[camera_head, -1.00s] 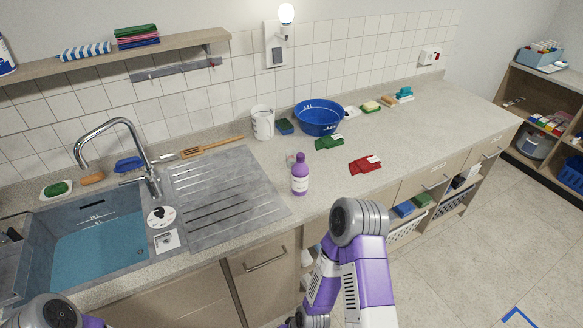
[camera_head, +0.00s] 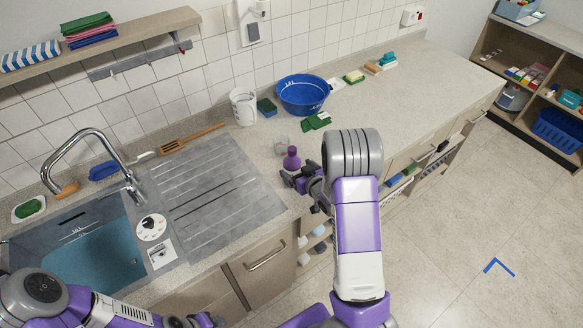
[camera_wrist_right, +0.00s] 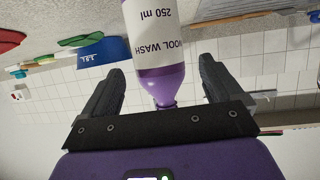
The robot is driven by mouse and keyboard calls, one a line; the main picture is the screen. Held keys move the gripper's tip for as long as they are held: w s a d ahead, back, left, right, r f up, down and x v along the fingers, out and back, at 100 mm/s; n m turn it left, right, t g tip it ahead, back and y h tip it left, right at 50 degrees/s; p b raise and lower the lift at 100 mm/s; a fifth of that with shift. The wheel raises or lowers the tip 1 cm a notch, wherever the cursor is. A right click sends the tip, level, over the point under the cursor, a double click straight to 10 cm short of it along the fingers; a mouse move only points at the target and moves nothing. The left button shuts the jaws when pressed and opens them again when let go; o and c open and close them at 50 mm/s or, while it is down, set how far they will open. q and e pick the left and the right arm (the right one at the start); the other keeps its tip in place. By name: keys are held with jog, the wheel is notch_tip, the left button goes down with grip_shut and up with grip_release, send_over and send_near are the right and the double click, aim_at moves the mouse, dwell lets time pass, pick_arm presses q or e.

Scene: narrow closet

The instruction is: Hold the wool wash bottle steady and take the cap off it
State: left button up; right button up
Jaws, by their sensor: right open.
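The wool wash bottle (camera_head: 291,161) stands upright on the counter, right of the draining board. Its purple cap and shoulder show in the head view; its lower body is hidden by my right gripper (camera_head: 301,181). In the right wrist view the bottle (camera_wrist_right: 157,45), with its white label, appears upside down between the two fingers of my right gripper (camera_wrist_right: 160,78). These fingers are open, with a visible gap on each side. The cap end is mostly hidden by the gripper's base there. My left gripper (camera_head: 196,321) is low at the bottom edge, partly cut off, away from the bottle.
The sink (camera_head: 80,245) and ribbed draining board (camera_head: 215,190) lie left of the bottle. A white measuring jug (camera_head: 243,107), blue basin (camera_head: 303,94) and green cloth (camera_head: 317,121) stand behind it. The counter farther right is mostly clear.

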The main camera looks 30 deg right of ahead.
aim_at(292, 148)
jog(key=x, duration=0.5)
jog(key=shift+s+f, duration=0.1)
jog(key=shift+f, duration=0.05)
jog(key=shift+c, duration=0.2)
jog(key=c, duration=1.2)
notch_tip(292, 148, up, 10)
jog(key=shift+p, duration=0.4)
jog(key=o, duration=0.6)
jog(key=shift+c, duration=0.2)
jog(key=shift+d, duration=0.1)
jog(key=c, duration=0.8)
